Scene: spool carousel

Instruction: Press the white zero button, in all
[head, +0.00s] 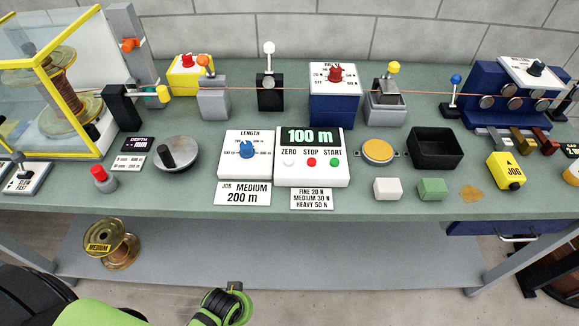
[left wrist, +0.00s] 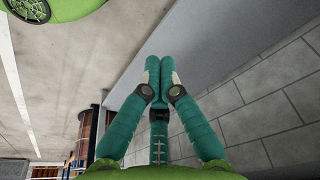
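The white zero button (head: 289,163) sits under the word ZERO on a white-topped counter box (head: 333,176) in the middle of the bench in the head view. The box's display (head: 310,136) reads 100 m. A red stop button (head: 312,162) and a green start button (head: 334,162) are to its right. In the left wrist view my left gripper (left wrist: 160,68) has its fingertips together, with nothing seen between them. A grey surface and floor lie beyond it, and no button shows there. My right gripper is in neither view.
A length box (head: 245,174) with a blue knob stands left of the counter. White (head: 388,189) and green (head: 432,189) blocks and a black bin (head: 436,149) are to the right. An orange wire (head: 290,89) runs across behind. A spool (head: 112,245) is on the lower shelf.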

